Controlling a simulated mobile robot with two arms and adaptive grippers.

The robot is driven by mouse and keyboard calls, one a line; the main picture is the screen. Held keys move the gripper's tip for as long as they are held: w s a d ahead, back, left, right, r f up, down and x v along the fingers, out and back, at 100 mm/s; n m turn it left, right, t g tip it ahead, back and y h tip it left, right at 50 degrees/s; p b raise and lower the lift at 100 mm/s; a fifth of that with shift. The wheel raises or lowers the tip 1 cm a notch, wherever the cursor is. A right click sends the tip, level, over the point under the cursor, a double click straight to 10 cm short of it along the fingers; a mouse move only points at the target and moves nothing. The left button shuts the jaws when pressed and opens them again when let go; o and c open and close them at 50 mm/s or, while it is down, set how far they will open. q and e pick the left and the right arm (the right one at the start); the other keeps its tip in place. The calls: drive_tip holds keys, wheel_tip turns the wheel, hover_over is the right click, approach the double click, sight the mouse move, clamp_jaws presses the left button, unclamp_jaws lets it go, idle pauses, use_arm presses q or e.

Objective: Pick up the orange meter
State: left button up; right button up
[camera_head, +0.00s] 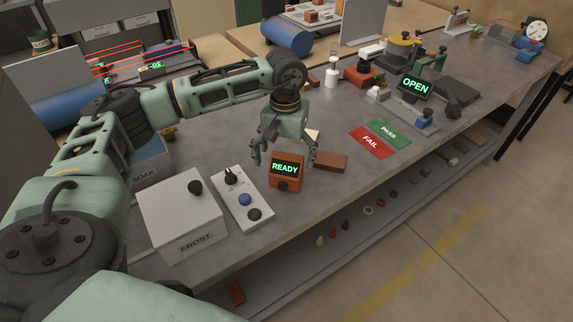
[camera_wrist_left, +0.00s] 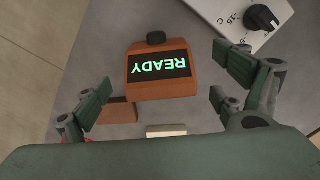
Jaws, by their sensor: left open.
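The orange meter (camera_head: 286,172) stands on the grey workbench, with a dark screen reading READY in green and a black knob at its front. In the left wrist view the meter (camera_wrist_left: 162,88) shows upside down, between and just ahead of the fingertips. My left gripper (camera_head: 285,160) is open and empty, its fingers pointing down just above and behind the meter. In the left wrist view its fingers (camera_wrist_left: 160,80) are spread on both sides, with space between them and the meter. My right gripper is in neither view.
A white control panel (camera_head: 242,199) with knobs and a white FROST box (camera_head: 181,217) stand left of the meter. A brown brick (camera_head: 330,162) lies close on its right. Red FAIL (camera_head: 371,142) and green PASS (camera_head: 388,133) mats lie farther right. The bench's front edge is close.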

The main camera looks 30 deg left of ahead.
sight(286, 173)
use_arm(q)
wheel_tip(286, 173, down, 3)
drive_tip(key=shift+r+p, duration=0.1)
drive_tip(key=shift+p, duration=0.65)
wheel_tip(286, 173, down, 4)
drive_tip(key=shift+w+r+p, duration=0.15)
drive_tip(key=shift+r+p, duration=0.05)
drive_tip(key=shift+p, duration=0.35)
drive_tip(key=shift+f, duration=0.15)
drive_tip(key=shift+c, duration=0.6)
drive_tip(key=c, duration=0.6)
drive_tip(key=shift+w, duration=0.1)
drive_tip(key=c, duration=0.7)
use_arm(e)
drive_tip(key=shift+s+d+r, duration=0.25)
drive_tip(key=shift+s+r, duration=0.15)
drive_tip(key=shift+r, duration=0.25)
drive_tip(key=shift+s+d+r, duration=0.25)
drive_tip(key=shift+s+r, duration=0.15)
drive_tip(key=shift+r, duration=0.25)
